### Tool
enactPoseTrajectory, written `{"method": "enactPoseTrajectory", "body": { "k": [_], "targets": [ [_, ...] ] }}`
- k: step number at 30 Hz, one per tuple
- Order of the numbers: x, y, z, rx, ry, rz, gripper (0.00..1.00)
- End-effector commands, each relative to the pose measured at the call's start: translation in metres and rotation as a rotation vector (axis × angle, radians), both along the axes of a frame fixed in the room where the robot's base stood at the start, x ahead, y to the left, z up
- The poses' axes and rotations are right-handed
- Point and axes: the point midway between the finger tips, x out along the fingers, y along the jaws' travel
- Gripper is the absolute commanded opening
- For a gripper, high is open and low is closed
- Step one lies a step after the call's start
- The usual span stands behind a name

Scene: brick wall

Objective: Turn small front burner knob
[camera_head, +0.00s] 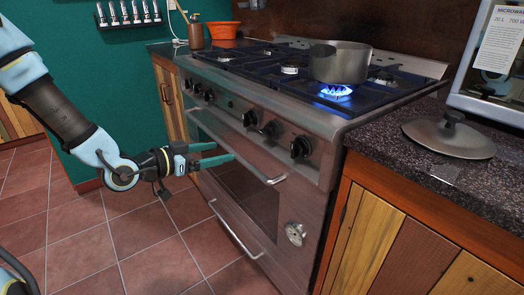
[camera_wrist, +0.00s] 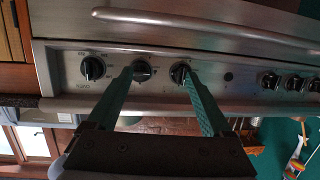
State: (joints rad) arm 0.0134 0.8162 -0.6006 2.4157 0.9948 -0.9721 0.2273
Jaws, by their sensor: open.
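The stove (camera_head: 290,113) has a row of black knobs on its steel front panel. The nearest three in the head view are a right knob (camera_head: 300,147), a middle knob (camera_head: 271,128) and a left knob (camera_head: 249,118). I cannot tell which serves the small front burner. My gripper (camera_head: 224,152) is open and empty, in front of the stove and below the knob row. In the wrist view, turned upside down, the open fingers (camera_wrist: 157,72) point at the panel. One fingertip overlaps the middle knob (camera_wrist: 144,71), the other the knob beside it (camera_wrist: 179,74). Contact is unclear.
A blue flame (camera_head: 336,92) burns under a metal pot (camera_head: 340,63) on the hob. The oven handle (camera_head: 262,176) juts out below the knobs. A lid (camera_head: 450,138) lies on the right counter. The floor before the stove is clear.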

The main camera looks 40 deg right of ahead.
Motion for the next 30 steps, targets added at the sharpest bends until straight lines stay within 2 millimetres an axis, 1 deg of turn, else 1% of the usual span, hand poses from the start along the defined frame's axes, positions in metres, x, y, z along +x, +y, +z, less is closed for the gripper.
{"method": "enactPoseTrajectory", "body": {
  "k": [1,3,6,8,11,18,24,27,30],
  "targets": [
    [-0.011,-0.009,0.0,-0.081,0.005,-0.034,0.84],
    [-0.021,-0.017,0.011,-0.163,0.005,-0.066,0.84],
    [-0.027,-0.022,0.02,-0.222,0.003,-0.088,0.84],
    [-0.028,-0.026,0.023,-0.234,0.003,-0.092,0.84],
    [-0.03,-0.037,0.024,-0.234,0.002,-0.094,0.84],
    [-0.033,-0.081,0.024,-0.232,0.004,-0.093,0.84],
    [-0.033,-0.112,0.023,-0.23,0.003,-0.091,0.84],
    [-0.034,-0.122,0.023,-0.229,0.003,-0.091,0.84],
    [-0.034,-0.127,0.023,-0.228,0.003,-0.089,0.84]
  ]
}}
